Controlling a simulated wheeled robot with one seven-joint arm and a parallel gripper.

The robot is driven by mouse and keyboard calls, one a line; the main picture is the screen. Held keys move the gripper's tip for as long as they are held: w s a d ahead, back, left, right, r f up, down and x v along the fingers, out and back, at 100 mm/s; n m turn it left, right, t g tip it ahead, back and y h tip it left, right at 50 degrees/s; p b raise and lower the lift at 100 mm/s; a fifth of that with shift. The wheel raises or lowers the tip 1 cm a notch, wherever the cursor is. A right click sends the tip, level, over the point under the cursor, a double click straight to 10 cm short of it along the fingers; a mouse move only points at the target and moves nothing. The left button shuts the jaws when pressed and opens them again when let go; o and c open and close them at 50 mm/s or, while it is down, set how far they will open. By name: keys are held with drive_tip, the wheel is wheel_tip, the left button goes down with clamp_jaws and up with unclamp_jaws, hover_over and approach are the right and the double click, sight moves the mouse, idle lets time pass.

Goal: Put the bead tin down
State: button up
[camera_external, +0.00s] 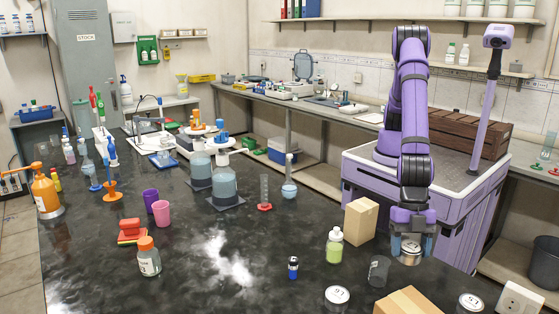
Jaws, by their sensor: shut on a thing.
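My gripper (412,240) is at the right side of the black bench, pointing down. It is shut on a small metal tin (410,254), taken to be the bead tin, which shows between the fingers. I cannot tell whether the tin touches the bench top (200,255) or hangs above it. The tin's label is too small to read here.
Near the tin stand a clear beaker (378,271), a green-filled bottle (334,246) and a tan box (360,221). Two lidded tins (337,295) (470,302) and a cardboard box (407,301) are at the front.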

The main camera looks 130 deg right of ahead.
drive_tip(key=s+d, duration=0.3)
drive_tip(key=s, duration=0.4)
hover_over(413, 304)
drive_tip(key=s+d, duration=0.1)
drive_tip(key=shift+f, duration=1.95)
drive_tip(key=shift+f, duration=0.15)
drive_tip(key=o, duration=1)
drive_tip(key=v, duration=1.2)
